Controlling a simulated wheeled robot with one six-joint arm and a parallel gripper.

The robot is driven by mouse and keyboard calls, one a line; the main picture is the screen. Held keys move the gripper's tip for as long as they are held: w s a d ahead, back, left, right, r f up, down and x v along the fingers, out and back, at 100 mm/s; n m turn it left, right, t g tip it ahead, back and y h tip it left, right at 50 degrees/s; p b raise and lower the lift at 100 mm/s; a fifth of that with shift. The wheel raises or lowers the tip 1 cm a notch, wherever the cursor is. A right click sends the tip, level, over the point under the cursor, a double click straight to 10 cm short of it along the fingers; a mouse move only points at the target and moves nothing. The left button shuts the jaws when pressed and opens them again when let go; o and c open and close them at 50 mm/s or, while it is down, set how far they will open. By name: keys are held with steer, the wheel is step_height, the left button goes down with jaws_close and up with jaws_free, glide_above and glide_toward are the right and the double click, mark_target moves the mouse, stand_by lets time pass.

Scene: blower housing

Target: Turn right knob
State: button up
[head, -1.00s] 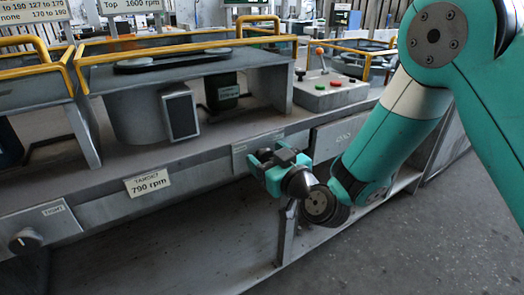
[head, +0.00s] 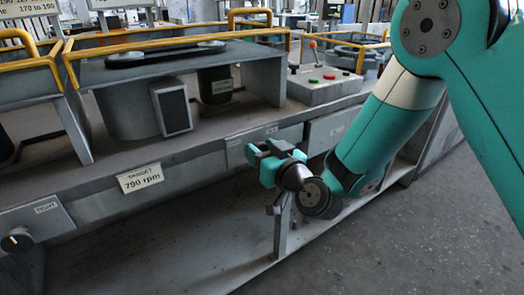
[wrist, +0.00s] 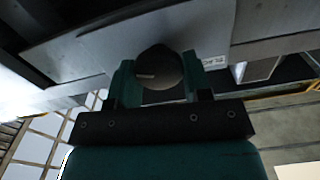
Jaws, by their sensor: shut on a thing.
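The right knob (wrist: 160,65) is a dark round knob on the grey front panel in the wrist view, with a short pale mark on its face. My gripper (wrist: 157,88) has a teal finger on each side of it and is shut on it. In the head view my gripper (head: 264,151) is at the front panel, right of the target sign, and hides the knob.
The left knob (head: 17,239) is on the panel at far left. A target sign (head: 140,178) reads 790 rpm. A control box (head: 325,85) with coloured buttons and a lever stands on the bench. An open shelf space (head: 170,245) lies below. The floor at right is clear.

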steer(key=m, duration=0.4)
steer(key=shift+d+m, duration=0.1)
steer(key=shift+m, duration=0.2)
stand_by(0.3)
steer(key=o, duration=0.9)
